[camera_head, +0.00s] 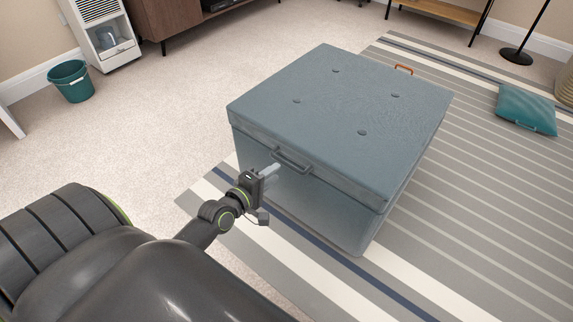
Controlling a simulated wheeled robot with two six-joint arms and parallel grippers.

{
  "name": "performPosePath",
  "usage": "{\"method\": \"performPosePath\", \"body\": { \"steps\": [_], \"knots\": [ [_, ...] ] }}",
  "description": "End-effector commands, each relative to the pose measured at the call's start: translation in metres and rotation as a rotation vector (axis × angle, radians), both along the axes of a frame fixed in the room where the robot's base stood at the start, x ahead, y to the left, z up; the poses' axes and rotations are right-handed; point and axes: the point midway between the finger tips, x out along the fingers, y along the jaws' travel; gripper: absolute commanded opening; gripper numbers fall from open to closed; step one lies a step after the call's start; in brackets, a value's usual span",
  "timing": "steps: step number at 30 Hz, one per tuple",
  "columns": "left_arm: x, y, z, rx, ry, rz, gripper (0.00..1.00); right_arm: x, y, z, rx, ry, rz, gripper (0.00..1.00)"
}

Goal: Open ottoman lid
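The blue-grey ottoman (330,190) stands in the middle of the view, partly on the striped rug. Its tufted lid (345,115) is closed and lies flat on the box. A dark handle (292,160) sits on the lid's front edge. My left gripper (272,171) is just left of and slightly below this handle, in front of the ottoman's front face. Its pale fingertips point toward the handle. I cannot tell whether they touch it or how far apart they are. My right gripper is not in view.
The striped rug (480,215) spreads under and right of the ottoman. A teal cushion (526,109) lies on it at the right. A teal bin (72,82) and a white shelf unit (104,35) stand at the upper left. Bare carpet (190,100) lies left of the ottoman.

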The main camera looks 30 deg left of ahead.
Motion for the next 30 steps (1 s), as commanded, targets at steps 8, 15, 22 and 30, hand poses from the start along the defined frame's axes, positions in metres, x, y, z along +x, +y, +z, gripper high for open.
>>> {"method": "performPosePath", "body": {
  "steps": [8, 15, 22, 30],
  "knots": [
    [0.048, -0.004, -0.011, -0.001, -0.002, 0.0, 0.29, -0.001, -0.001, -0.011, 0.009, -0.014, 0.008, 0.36],
    [0.065, -0.005, -0.014, 0.0, 0.001, 0.0, 0.29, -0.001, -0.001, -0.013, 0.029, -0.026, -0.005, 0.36],
    [0.066, -0.005, -0.013, 0.0, 0.001, 0.0, 0.29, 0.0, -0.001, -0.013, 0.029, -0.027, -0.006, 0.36],
    [0.066, -0.005, -0.013, -0.001, 0.001, 0.0, 0.03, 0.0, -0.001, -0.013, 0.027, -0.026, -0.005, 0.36]
  ]
}}
